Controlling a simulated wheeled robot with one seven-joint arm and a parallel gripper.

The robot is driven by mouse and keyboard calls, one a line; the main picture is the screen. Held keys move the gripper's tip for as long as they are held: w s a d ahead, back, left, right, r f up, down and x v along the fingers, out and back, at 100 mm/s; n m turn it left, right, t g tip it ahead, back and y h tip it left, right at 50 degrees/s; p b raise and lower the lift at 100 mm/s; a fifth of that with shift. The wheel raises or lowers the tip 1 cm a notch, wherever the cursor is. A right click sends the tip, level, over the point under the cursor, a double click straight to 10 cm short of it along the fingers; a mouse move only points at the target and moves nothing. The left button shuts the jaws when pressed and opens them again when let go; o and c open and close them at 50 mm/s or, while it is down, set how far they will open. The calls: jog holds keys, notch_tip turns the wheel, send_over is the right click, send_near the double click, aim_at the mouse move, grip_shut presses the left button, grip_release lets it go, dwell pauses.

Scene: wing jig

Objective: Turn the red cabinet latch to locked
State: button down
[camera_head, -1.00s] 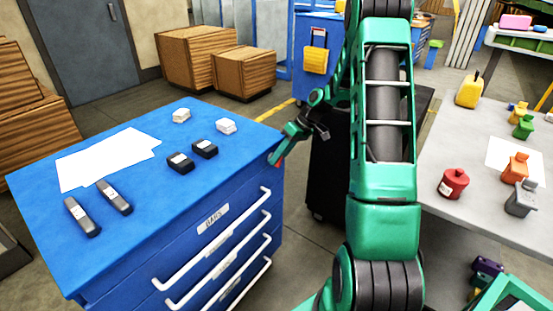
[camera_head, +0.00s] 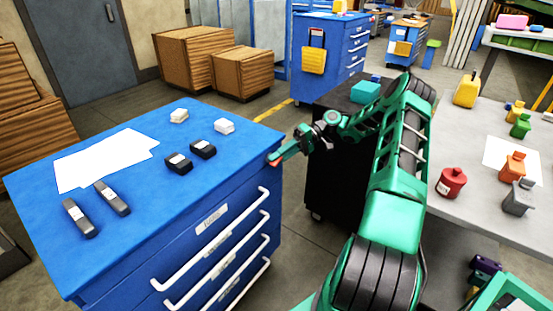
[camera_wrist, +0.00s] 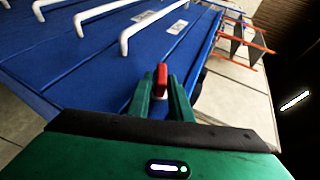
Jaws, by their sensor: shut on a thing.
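The blue drawer cabinet (camera_head: 150,200) stands at the left in the head view, with white handles on its front. The red latch (camera_wrist: 162,75) is near the cabinet's right front edge. In the wrist view it stands up between the green fingers of my gripper (camera_wrist: 161,92), which is shut on it. In the head view my gripper (camera_head: 276,158) reaches the cabinet's right corner from the right, with a little red showing at its tips. The fingers hide the latch's lower part. I cannot tell its exact turn angle.
Papers (camera_head: 105,160) and several small dark and white items lie on the cabinet top. A black cart (camera_head: 335,190) stands close behind my gripper. A grey table (camera_head: 455,210) with a red bottle (camera_head: 451,182) and other containers is at the right.

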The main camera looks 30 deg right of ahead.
jog(key=shift+d+f+m+y, duration=0.15)
jog(key=shift+m+y, duration=0.2)
jog(key=shift+y, duration=0.5)
jog(key=shift+d+f+m+y, duration=0.15)
jog(key=shift+m+y, duration=0.2)
jog(key=shift+y, duration=0.5)
jog(key=shift+w+y, duration=0.1)
jog(key=shift+y, duration=0.3)
jog(key=c, duration=1.8)
grip_release()
jog(key=shift+f, duration=0.1)
jog(key=shift+o, duration=0.2)
jog(key=shift+a, duration=0.15)
